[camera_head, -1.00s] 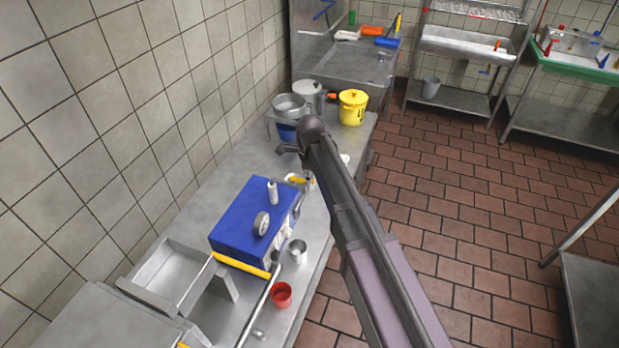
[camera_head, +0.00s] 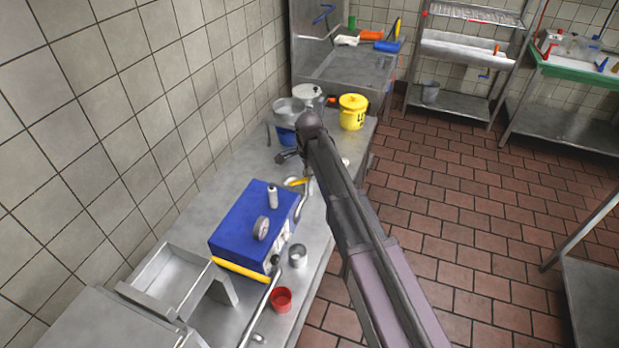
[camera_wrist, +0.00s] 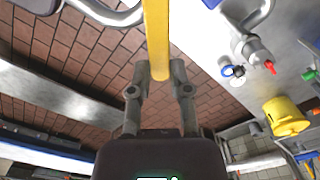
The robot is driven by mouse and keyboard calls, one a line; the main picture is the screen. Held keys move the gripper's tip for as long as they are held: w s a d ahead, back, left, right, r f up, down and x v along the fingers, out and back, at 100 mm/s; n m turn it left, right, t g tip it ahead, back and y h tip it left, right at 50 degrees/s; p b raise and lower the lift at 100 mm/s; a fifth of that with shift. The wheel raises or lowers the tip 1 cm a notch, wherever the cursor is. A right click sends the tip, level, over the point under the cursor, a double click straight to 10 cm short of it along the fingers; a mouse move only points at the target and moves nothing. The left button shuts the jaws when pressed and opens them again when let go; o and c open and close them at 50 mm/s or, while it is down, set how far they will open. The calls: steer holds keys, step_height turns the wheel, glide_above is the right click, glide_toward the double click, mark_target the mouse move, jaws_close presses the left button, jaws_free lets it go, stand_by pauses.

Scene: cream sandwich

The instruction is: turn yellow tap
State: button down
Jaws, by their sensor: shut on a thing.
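The yellow tap lever (camera_head: 297,182) shows at the far right corner of the blue box, beside a curved chrome pipe (camera_head: 304,201). In the wrist view the lever (camera_wrist: 157,35) is a long yellow bar that runs down from the top edge between my fingers. My gripper (camera_wrist: 160,70) is shut on its lower end, one finger on each side. A chrome pipe (camera_wrist: 110,14) crosses near the top left. In the head view my dark arm reaches over the counter edge and hides the fingers.
A metal cup (camera_head: 297,256) and a red cup (camera_head: 281,299) stand by the counter's front edge. A yellow pot (camera_head: 352,111) and metal pots (camera_head: 288,108) stand at the far end.

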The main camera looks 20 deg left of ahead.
steer(key=shift+w+a+n, duration=0.3)
steer(key=shift+a+n, duration=0.35)
steer(key=shift+n, duration=0.9)
steer(key=shift+w+a+n, duration=0.35)
steer(key=shift+a+n, duration=0.25)
steer(key=shift+n, duration=0.9)
steer(key=shift+w+a+n, duration=0.3)
steer(key=shift+a+n, duration=0.35)
steer(key=shift+n, duration=0.9)
steer(key=c, duration=0.6)
jaws_free()
steer(key=shift+o, duration=0.2)
steer(key=shift+d, duration=0.1)
